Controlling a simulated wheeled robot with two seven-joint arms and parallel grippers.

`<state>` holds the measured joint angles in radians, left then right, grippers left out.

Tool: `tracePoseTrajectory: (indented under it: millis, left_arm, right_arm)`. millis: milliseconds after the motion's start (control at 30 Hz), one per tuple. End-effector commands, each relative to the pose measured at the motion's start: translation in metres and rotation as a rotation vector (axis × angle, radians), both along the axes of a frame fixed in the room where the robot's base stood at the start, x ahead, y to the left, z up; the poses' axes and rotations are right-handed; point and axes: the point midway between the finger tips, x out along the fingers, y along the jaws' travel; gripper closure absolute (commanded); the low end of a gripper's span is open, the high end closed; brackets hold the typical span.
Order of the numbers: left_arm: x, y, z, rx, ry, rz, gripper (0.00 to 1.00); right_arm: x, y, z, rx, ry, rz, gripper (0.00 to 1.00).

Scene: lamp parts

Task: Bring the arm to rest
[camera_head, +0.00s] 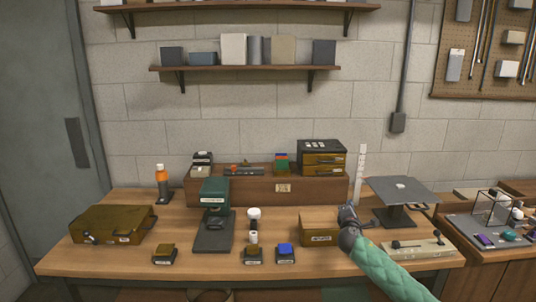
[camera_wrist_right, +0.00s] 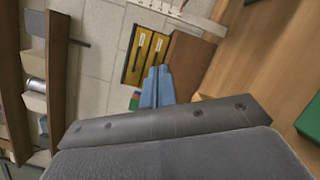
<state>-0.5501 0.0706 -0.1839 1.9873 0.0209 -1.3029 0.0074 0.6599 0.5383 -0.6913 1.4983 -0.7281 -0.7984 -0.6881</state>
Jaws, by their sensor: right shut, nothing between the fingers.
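My right arm, in a teal quilted sleeve (camera_head: 385,272), comes in from the lower right of the head view. My right gripper (camera_head: 346,208) is over the right half of the workbench, by the right end of a brown box with a label (camera_head: 319,229). In the right wrist view its fingers (camera_wrist_right: 157,86) are together, with nothing seen between them. Whether the gripper touches the brown box is hard to tell. My left gripper is not in view.
A dark flat-topped stand (camera_head: 398,190) and a pale board (camera_head: 417,249) are right of the gripper. Left are a white bulb-shaped part (camera_head: 254,213), a green-topped device (camera_head: 214,193) and small blocks. A drawer unit (camera_head: 323,158) stands behind.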

Motion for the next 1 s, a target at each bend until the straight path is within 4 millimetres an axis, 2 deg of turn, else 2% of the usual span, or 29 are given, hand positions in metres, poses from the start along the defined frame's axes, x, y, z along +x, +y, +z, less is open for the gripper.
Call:
tracePoseTrajectory:
  millis: [200, 367, 533, 667, 1000]
  left_arm:
    - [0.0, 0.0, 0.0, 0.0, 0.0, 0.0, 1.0]
    - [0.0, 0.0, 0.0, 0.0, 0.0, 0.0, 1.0]
    - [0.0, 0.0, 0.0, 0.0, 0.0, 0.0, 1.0]
    - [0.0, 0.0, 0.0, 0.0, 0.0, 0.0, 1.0]
    - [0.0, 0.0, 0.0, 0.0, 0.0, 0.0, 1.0]
  right_arm:
    - [-0.013, 0.004, 0.025, 0.414, -0.035, -0.056, 1.0]
    - [-0.034, 0.018, 0.015, 0.72, -0.021, -0.104, 1.0]
    - [-0.066, 0.037, -0.019, 1.002, 0.034, -0.17, 1.0]
    - [-0.095, 0.053, -0.055, 1.177, 0.093, -0.228, 1.0]
    - [-0.204, 0.097, -0.173, 1.53, 0.313, -0.423, 1.0]
